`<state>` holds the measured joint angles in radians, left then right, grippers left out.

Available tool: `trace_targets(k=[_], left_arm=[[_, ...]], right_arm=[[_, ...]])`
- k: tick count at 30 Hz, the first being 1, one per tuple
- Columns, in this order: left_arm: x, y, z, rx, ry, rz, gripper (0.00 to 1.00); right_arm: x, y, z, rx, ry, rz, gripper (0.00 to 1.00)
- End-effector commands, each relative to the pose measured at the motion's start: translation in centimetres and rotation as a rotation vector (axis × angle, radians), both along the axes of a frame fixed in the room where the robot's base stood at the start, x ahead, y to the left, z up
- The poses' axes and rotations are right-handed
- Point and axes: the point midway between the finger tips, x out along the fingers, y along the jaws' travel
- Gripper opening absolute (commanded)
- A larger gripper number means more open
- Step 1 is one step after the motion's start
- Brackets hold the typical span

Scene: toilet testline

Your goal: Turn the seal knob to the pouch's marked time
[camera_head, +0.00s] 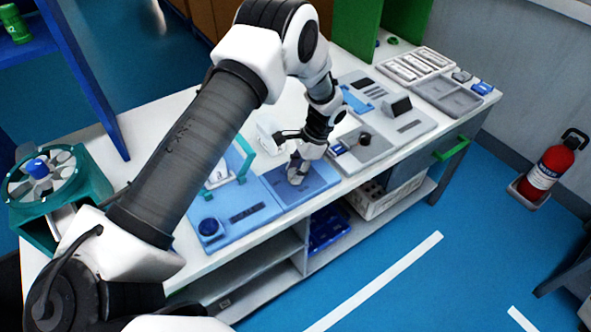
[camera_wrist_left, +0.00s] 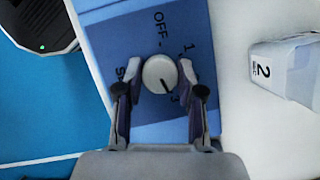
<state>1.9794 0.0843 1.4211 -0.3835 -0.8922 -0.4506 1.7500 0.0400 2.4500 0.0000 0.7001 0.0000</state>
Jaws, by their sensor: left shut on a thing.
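The seal knob (camera_wrist_left: 156,74) is a round white dial with a dark pointer line, on a blue panel (camera_wrist_left: 110,32). OFF, 1 and 3 are readable around it, and another mark at left is partly covered. The pointer aims down and right, close to the 3. My left gripper (camera_wrist_left: 160,78) is shut on the knob, one finger on each side, covering part of the scale. In the head view my left gripper (camera_head: 297,173) is over the blue panel (camera_head: 318,181) and hides the knob. The white pouch (camera_wrist_left: 288,68), marked 2, lies at right in the wrist view.
Grey trays (camera_head: 447,95) are at the far right. A teal-framed fan-like wheel (camera_head: 42,175) stands at the left.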

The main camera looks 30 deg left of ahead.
Motion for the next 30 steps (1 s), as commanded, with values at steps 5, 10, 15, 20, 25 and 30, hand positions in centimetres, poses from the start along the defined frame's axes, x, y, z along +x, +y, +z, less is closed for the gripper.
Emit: trace_targets(k=[5,10,15,20,25,30], left_arm=[[-0.1,-0.1,-0.1,-0.001,0.001,0.002,0.63],[0.0,0.0,-0.1,0.000,0.000,0.001,0.63],[0.1,-0.1,0.3,0.000,-0.001,0.001,0.63],[0.9,-0.7,2.6,0.000,-0.004,0.001,0.63],[2.3,-1.8,6.6,0.001,-0.005,0.001,0.63],[3.4,-2.7,9.9,0.000,-0.002,0.001,0.63]], right_arm=[[0.0,0.0,0.0,0.000,0.000,0.000,0.40],[0.0,0.0,0.0,0.000,0.000,0.000,0.40],[0.0,0.0,0.0,0.000,0.000,0.000,0.40],[0.0,0.0,0.0,0.000,0.000,0.000,0.40],[0.0,0.0,0.0,0.000,0.000,0.000,0.40],[0.0,0.0,0.0,0.000,0.000,0.000,0.40]])
